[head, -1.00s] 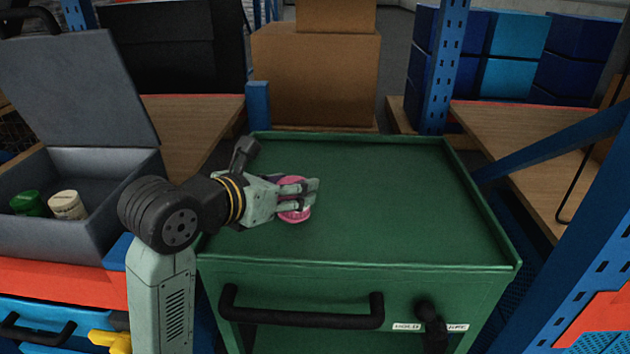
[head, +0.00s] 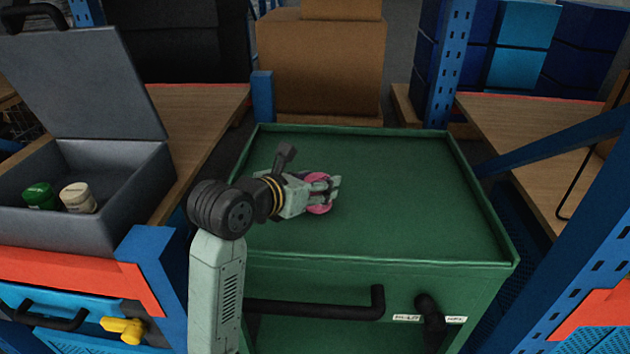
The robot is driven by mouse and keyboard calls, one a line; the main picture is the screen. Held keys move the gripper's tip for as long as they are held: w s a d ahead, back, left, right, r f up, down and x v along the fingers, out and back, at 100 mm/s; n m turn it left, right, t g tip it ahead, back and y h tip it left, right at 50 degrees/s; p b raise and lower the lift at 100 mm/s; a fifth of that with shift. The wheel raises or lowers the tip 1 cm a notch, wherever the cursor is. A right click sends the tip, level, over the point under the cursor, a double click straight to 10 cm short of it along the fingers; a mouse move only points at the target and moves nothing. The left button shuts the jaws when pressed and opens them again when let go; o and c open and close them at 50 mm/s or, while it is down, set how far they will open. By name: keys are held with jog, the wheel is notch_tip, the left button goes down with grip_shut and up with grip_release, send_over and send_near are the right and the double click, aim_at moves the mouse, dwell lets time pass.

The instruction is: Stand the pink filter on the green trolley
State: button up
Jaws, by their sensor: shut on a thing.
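The pink filter (head: 319,208) is held between the fingers of my gripper (head: 325,188), with pink showing above and below the upper finger. My gripper is shut on it, over the left-middle part of the green trolley (head: 410,190). The fingers hide part of the filter. I cannot tell whether its underside touches the trolley top or is slightly above it.
The trolley top has a raised rim and is otherwise bare, with free room to the right. An open grey case (head: 125,235) at the left holds a green filter (head: 40,196) and a cream filter (head: 78,198). A blue rack post (head: 450,65) and cardboard boxes (head: 320,68) stand behind.

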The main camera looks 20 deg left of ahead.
jog(key=shift+f, duration=0.15)
jog(key=o, duration=1.1)
